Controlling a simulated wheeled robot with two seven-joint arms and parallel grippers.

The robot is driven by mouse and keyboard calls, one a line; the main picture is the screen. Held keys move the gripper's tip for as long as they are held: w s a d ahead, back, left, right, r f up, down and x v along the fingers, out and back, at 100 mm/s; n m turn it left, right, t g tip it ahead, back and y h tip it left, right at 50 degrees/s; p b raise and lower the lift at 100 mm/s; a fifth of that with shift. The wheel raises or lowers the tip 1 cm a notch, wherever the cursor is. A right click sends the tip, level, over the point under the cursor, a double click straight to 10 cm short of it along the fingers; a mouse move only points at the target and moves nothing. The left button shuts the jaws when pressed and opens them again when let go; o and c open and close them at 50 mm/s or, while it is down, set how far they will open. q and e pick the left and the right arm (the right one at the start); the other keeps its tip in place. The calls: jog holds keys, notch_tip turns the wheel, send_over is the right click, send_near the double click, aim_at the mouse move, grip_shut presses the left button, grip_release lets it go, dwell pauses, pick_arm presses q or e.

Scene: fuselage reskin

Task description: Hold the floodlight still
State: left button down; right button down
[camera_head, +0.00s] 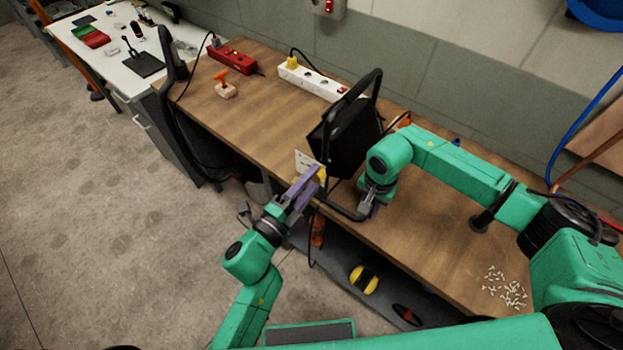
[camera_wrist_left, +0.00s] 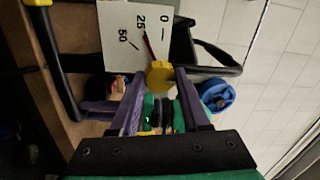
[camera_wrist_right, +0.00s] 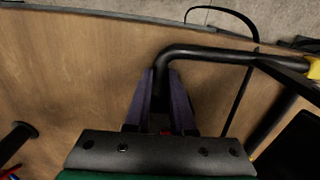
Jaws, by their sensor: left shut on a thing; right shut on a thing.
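The black floodlight (camera_head: 343,140) stands at the front edge of the wooden workbench, with a tubular black frame. A white dial plate (camera_head: 306,164) faces my left gripper; in the left wrist view it is marked 0, 25 and 50. My left gripper (camera_head: 318,178) is shut on the yellow knob (camera_wrist_left: 160,75) in front of this plate. My right gripper (camera_head: 368,205) is shut on the bent black tube of the floodlight's frame (camera_wrist_right: 205,52). My right forearm and wrist hide part of the floodlight's right side in the head view.
Small white pieces (camera_head: 505,288) lie at the right. Below are a yellow-and-black object (camera_head: 364,280) and hanging cables.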

jog(key=shift+w, duration=0.1)
pick_arm(q)
jog(key=shift+c, duration=1.8)
grip_release()
jog(key=v, duration=1.2)
pick_arm(e)
jog(key=c, duration=0.7)
grip_release()
jog(key=shift+r, duration=0.1)
